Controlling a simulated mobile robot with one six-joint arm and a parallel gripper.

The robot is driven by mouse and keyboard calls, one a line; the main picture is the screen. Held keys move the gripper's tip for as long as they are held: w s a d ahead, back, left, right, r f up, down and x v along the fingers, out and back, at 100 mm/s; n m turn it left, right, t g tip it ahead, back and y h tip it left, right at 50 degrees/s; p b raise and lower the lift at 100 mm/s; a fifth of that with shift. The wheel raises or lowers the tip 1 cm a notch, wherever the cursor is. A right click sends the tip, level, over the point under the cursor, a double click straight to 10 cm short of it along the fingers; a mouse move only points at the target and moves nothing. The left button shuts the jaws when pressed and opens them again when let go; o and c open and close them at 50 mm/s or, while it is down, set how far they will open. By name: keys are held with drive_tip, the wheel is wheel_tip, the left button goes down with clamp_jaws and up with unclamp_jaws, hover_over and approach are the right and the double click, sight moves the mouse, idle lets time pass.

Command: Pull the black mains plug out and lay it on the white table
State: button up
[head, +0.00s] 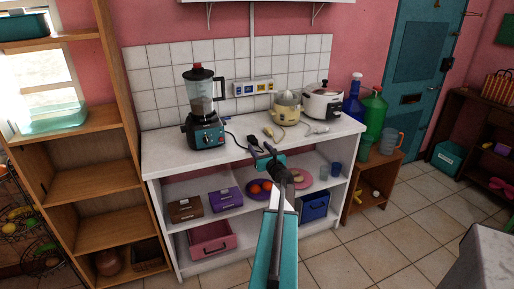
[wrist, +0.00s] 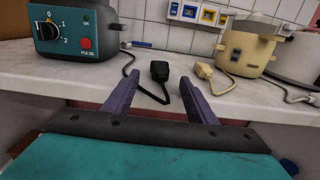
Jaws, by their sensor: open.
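The black mains plug (wrist: 159,71) lies on the white table (wrist: 75,85), out of any socket, with its black cord curling beside it. It shows small in the head view (head: 254,141), near the table's front edge. My gripper (wrist: 158,92) is open and empty, its two purple-grey fingers pointing at the table. In the wrist view the plug appears between and just beyond the fingertips, with no contact visible. In the head view my gripper (head: 265,153) is at the table's front edge. The socket strip (head: 254,88) is on the tiled wall behind.
A teal blender (head: 205,130) stands left of the plug. A cream plug (wrist: 204,70) with its cord lies to the right, by the cream juicer (head: 286,108). A white cooker (head: 322,103) stands farther right. The table's front left is clear.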

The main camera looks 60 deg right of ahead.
drive_tip(key=b+v, duration=0.1)
drive_tip(key=v, duration=0.5)
drive_tip(key=shift+s+a, duration=0.25)
drive_tip(key=shift+s, duration=0.05)
drive_tip(key=shift+w+f, duration=0.1)
drive_tip(key=shift+w, duration=0.05)
idle(0.4)
